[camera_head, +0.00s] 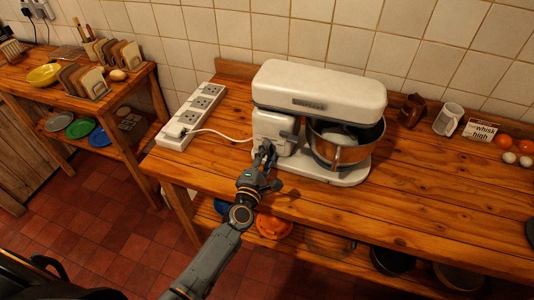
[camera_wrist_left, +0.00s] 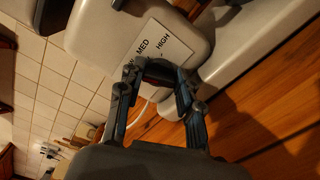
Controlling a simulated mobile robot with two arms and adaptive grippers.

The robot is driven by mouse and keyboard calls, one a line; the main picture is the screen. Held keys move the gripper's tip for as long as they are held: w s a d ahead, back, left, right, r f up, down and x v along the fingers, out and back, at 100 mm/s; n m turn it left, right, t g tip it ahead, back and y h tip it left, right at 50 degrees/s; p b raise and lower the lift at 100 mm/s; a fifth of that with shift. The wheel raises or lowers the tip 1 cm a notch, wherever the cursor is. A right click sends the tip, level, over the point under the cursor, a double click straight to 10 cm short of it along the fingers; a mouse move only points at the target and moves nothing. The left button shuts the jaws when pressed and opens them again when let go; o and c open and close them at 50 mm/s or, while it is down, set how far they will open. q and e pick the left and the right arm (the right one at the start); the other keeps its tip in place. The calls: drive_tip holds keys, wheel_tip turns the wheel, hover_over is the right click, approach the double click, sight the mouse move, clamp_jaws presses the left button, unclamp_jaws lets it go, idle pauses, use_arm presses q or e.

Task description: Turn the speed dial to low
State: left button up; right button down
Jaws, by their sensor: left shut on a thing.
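The white stand mixer (camera_head: 310,95) stands on the wooden bench with a metal bowl (camera_head: 345,140) under its head. Its speed dial (camera_wrist_left: 160,70) is a dark knob on the mixer's side, beside a white label (camera_wrist_left: 158,45) where MED and HIGH can be read. My left gripper (camera_head: 267,158) reaches up to the mixer's side from below. In the left wrist view its fingertips (camera_wrist_left: 158,76) are closed around the dial, which they partly hide. I cannot tell where the dial points. My right gripper is out of view.
A white power strip (camera_head: 190,117) with the mixer's plug and cord (camera_head: 220,133) lies left of the mixer. The bench front at right is clear.

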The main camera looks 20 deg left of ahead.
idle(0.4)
use_arm(q)
drive_tip(key=o, duration=1.1)
drive_tip(key=shift+o, duration=0.2)
drive_tip(key=shift+f, duration=0.1)
